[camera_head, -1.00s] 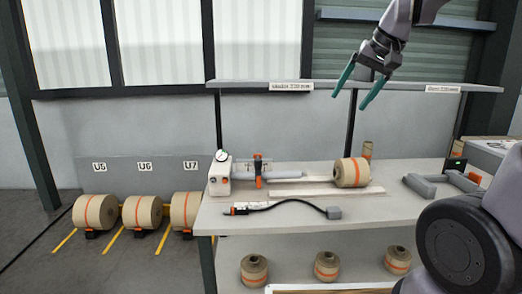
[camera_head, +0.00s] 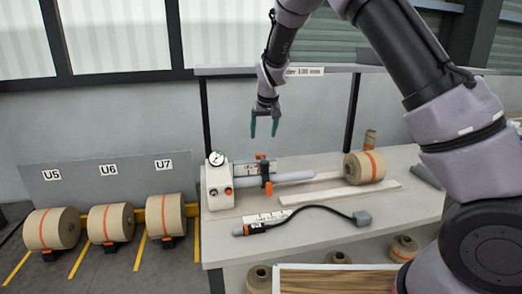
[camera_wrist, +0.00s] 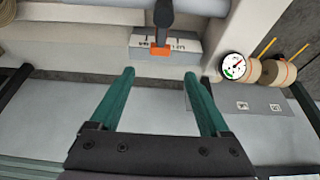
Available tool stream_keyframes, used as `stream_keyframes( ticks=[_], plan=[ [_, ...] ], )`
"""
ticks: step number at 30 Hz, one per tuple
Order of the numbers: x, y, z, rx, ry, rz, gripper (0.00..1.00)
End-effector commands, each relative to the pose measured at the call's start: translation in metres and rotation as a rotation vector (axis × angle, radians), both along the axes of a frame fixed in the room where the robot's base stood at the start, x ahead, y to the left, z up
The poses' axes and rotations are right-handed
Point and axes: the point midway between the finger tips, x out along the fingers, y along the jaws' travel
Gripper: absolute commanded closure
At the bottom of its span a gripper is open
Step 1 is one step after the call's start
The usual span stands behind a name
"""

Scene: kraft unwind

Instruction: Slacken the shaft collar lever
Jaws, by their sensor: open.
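The grey shaft (camera_head: 293,176) runs right from the white machine block (camera_head: 218,186). A dark collar (camera_head: 264,171) sits around it, with an orange lever tip (camera_head: 268,188) low on its front and another orange part (camera_head: 261,157) at its top. My gripper (camera_head: 264,128) points down above the collar, open and empty, its green fingers apart from everything. In the wrist view, a dark part (camera_wrist: 165,14) and an orange part (camera_wrist: 160,49) by a marked grey block (camera_wrist: 178,44) show beyond my fingertips (camera_wrist: 158,75); I cannot tell which orange part this is.
A round gauge (camera_head: 216,158) tops the machine block. A kraft roll (camera_head: 364,167) stands right of the shaft end on the bench (camera_head: 330,240). A black cable tool (camera_head: 300,213) lies in front. A shelf (camera_head: 230,71) spans behind. Floor rolls (camera_head: 110,222) stand at left.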

Motion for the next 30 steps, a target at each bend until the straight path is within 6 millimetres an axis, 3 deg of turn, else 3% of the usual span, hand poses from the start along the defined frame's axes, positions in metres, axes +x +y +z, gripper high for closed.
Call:
stream_keyframes(
  ticks=[18,30],
  plan=[
    [0.035,0.009,-0.089,-0.003,0.002,-0.001,0.20],
    [0.039,0.011,-0.099,0.000,0.001,0.000,0.20]
  ],
)
